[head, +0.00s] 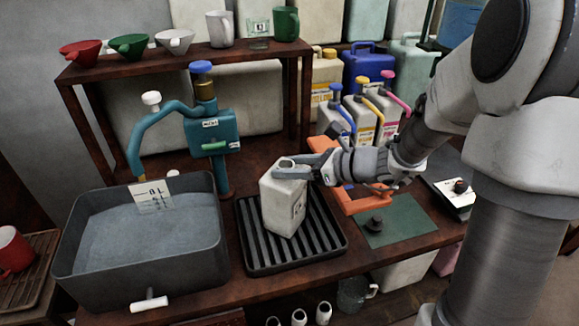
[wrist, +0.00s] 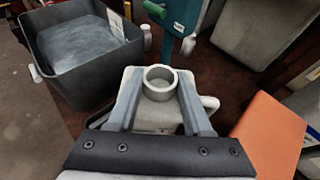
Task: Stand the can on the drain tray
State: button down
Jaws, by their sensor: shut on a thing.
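The can (head: 284,204) is pale grey-white and boxy, with a label on its side. It is over the black slatted drain tray (head: 258,256), leaning slightly in the head view. I cannot tell whether its base touches the slats. My gripper (head: 296,170) is shut on the can's upper part, reaching in from the right. In the wrist view the fingers of my gripper (wrist: 160,104) lie on either side of the can's round open neck (wrist: 160,82). The can's lower part is hidden in the wrist view.
A dark vat (head: 140,275) of grey liquid stands left of the tray, with a teal pump (head: 208,135) behind. An orange bracket (head: 352,205) and green mat (head: 400,230) are on the right. Bottles (head: 360,115) stand behind. A shelf (head: 180,60) holds funnels and mugs.

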jog(key=shift+c, duration=1.5)
grip_release()
jog(key=shift+f, duration=0.15)
jog(key=shift+r, duration=0.25)
jog(key=shift+s+d+r+p, duration=0.1)
jog(key=shift+d+r+p, duration=0.15)
jog(key=shift+p, duration=0.1)
jog(key=p+v, duration=0.2)
jog(key=v, duration=0.9)
jog(key=shift+s+p, duration=0.2)
jog(key=shift+p, duration=0.1)
jog(key=shift+f, duration=0.1)
